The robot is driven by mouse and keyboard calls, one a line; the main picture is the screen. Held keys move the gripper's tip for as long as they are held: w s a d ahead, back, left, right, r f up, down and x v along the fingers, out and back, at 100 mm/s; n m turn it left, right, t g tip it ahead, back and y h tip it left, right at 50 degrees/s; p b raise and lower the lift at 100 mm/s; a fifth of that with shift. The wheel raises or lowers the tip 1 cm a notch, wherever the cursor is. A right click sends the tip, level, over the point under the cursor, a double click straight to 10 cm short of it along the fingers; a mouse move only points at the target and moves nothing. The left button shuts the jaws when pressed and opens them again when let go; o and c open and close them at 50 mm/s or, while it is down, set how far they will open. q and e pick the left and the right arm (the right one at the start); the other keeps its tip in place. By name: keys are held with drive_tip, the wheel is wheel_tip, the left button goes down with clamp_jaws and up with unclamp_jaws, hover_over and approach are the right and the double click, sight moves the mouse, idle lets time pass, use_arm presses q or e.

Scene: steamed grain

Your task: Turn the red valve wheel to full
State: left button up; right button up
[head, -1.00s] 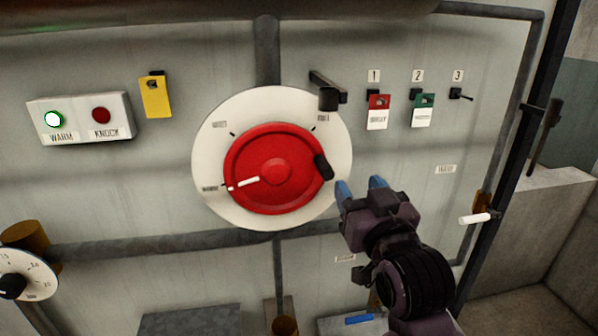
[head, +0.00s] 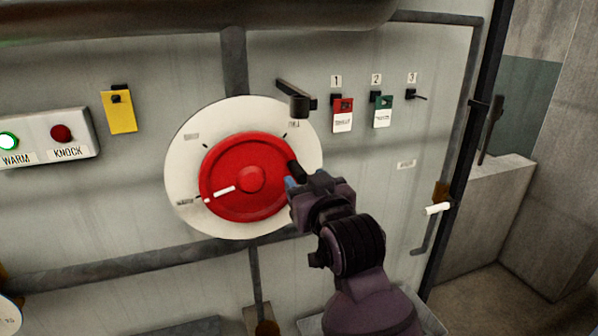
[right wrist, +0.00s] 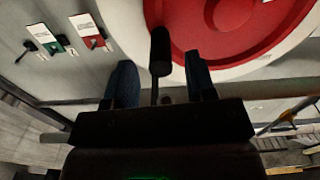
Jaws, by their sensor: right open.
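The red valve wheel (head: 234,204) sits on a round white dial plate (head: 183,150) on the wall. Its white pointer line (head: 225,191) points left and slightly down, toward the mark at the dial's left; a label at the upper right looks like FULL. The wheel's black handle knob (head: 296,170) is at its right edge. My right gripper (head: 291,184) is at the knob. In the right wrist view the knob (right wrist: 160,52) stands between the two blue fingers of the open gripper (right wrist: 161,82), with gaps on both sides. The wheel also shows there (right wrist: 215,22). My left gripper is not in view.
A black bracket (head: 294,92) juts out above the dial's upper right. Numbered hooks hold a red tag (head: 342,112) and a green tag (head: 382,110). A WARM/KNOCK box (head: 80,132) and a yellow tag (head: 119,112) are at left. A white-handled lever (head: 437,208) is at right.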

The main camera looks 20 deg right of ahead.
drive_tip(key=shift+w+a, duration=0.1)
drive_tip(key=shift+w, duration=1.8)
clamp_jaws()
